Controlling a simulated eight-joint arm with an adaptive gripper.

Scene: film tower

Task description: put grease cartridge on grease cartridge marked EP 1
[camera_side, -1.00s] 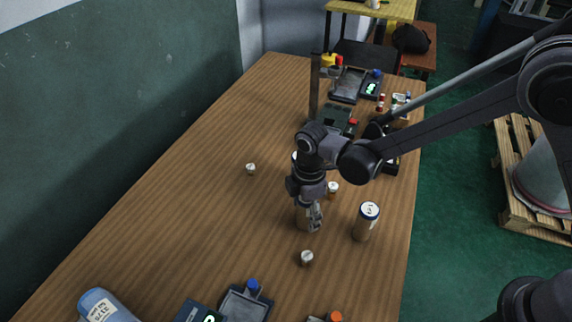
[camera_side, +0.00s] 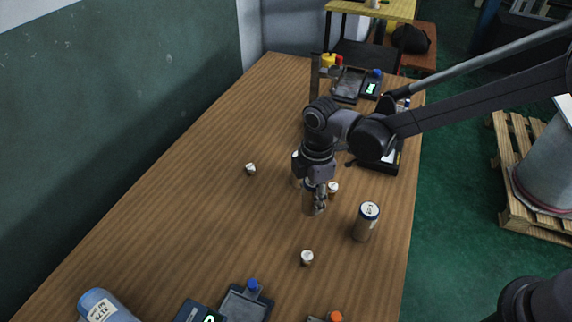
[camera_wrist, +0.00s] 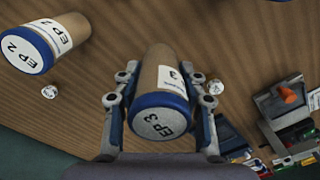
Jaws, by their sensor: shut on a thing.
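My gripper (camera_wrist: 160,122) is shut on a tan grease cartridge with a blue end cap marked EP 3 (camera_wrist: 165,85). In the side view my gripper (camera_side: 318,200) holds this cartridge (camera_side: 307,198) roughly upright, seemingly above the table. A cartridge marked EP 2 (camera_wrist: 62,38) is at the upper left of the wrist view. In the side view one cartridge (camera_side: 365,224) stands upright to the right of my gripper, its mark too small to read. I cannot read an EP 1 mark anywhere.
A blue bottle (camera_side: 105,307) and a tray with a blue knob (camera_side: 244,305) are near. The table's left is mostly clear.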

